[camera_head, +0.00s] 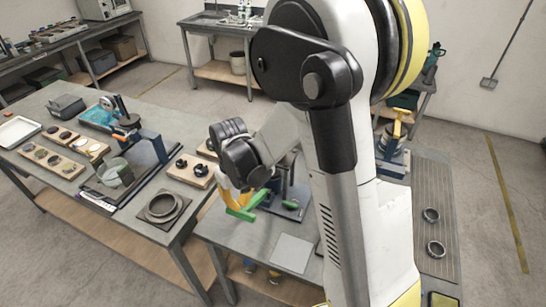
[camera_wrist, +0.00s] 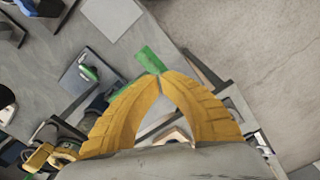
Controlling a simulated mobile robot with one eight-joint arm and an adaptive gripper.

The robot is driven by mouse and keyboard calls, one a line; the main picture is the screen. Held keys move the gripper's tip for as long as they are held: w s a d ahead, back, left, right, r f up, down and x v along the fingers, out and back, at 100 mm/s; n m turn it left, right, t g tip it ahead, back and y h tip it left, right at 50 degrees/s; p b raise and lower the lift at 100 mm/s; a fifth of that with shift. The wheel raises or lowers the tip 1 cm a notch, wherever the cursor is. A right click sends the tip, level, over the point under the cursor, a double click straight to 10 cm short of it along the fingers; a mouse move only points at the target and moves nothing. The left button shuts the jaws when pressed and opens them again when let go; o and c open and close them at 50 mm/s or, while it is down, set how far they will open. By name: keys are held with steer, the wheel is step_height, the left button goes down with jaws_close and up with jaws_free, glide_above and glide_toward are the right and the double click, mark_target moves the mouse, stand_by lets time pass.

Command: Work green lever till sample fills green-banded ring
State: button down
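The green lever (camera_head: 243,211) sticks out beside a dark stand on the near table in the head view. In the wrist view its green end (camera_wrist: 149,59) shows just past my fingertips, and the rest runs back behind the left finger. My gripper (camera_wrist: 159,74) has yellow fingers whose tips meet at the lever. In the head view my gripper (camera_head: 236,200) is right over the lever. I cannot tell whether the lever is pinched or only touched. A small green part (camera_wrist: 89,72) sits on a dark plate in the wrist view. No green-banded ring or sample can be made out.
A grey flat plate (camera_head: 292,253) lies in front of the stand's base plate (camera_head: 290,212). The left table holds a thick dark ring (camera_head: 162,208), wooden trays and a blue-grey device. Two dark rings (camera_head: 435,248) lie on the right-hand bench. My arm hides the middle.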

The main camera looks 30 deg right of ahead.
steer(key=shift+f, duration=0.15)
stand_by(0.3)
step_height(320, 180, down, 11)
steer(key=s+a+b, duration=0.1)
steer(key=b, duration=0.9)
steer(key=shift+a, duration=0.2)
steer(key=r+p, duration=0.3)
steer(key=r, duration=0.2)
steer(key=d+r+p, duration=0.1)
steer(key=r+p, duration=0.2)
steer(key=r, duration=0.2)
steer(key=w+r+p, duration=0.1)
steer(key=r+p, duration=0.2)
steer(key=r, duration=0.1)
steer(key=shift+w+d+r+p, duration=0.1)
steer(key=shift+d+r+p, duration=0.2)
steer(key=shift+r+p, duration=0.1)
steer(key=shift+b, duration=0.3)
stand_by(0.4)
